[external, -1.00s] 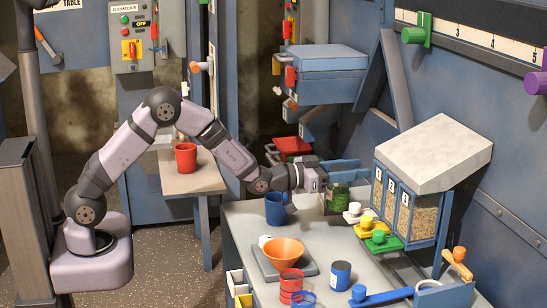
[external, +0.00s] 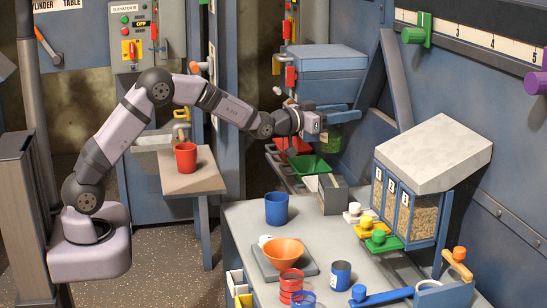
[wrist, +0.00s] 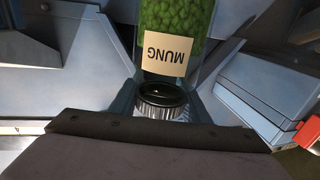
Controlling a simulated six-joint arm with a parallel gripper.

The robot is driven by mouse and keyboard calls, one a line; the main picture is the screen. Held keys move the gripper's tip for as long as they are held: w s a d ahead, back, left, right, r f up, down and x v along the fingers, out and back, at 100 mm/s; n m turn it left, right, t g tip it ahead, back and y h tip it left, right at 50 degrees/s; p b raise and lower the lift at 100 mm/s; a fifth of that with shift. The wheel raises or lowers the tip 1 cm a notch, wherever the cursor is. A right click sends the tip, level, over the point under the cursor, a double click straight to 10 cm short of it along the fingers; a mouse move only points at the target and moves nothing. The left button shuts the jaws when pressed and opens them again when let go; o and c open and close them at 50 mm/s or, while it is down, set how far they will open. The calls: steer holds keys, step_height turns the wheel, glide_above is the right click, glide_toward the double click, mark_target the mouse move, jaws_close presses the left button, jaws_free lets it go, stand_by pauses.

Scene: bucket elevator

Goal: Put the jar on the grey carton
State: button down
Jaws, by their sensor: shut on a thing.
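The jar (external: 331,137), clear with green contents, hangs below my gripper (external: 338,113), well above the bench. My gripper is shut on it near its top. In the wrist view the jar (wrist: 180,20) shows its MUNG label upside down and a dark ribbed cap between the fingers. A small grey box (external: 334,197), open-looking and with a pale left side, stands on the bench below the jar in the external view. It may be the grey carton, but I cannot tell for sure. The jar is apart from it.
A blue mug (external: 276,208) stands left of the grey box. An orange funnel bowl (external: 284,252) sits on a grey scale. The seed dispenser (external: 410,205) is at the right. Green (external: 310,167) and red (external: 293,147) trays lie behind.

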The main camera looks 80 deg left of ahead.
step_height(320, 180, down, 9)
steer(key=w+a+p, duration=0.1)
steer(key=shift+w+y, duration=0.3)
stand_by(0.9)
steer(key=shift+f, duration=0.15)
steer(key=shift+f, duration=0.1)
steer(key=c, duration=1)
jaws_free()
steer(key=b+v, duration=0.2)
steer(key=v, duration=1)
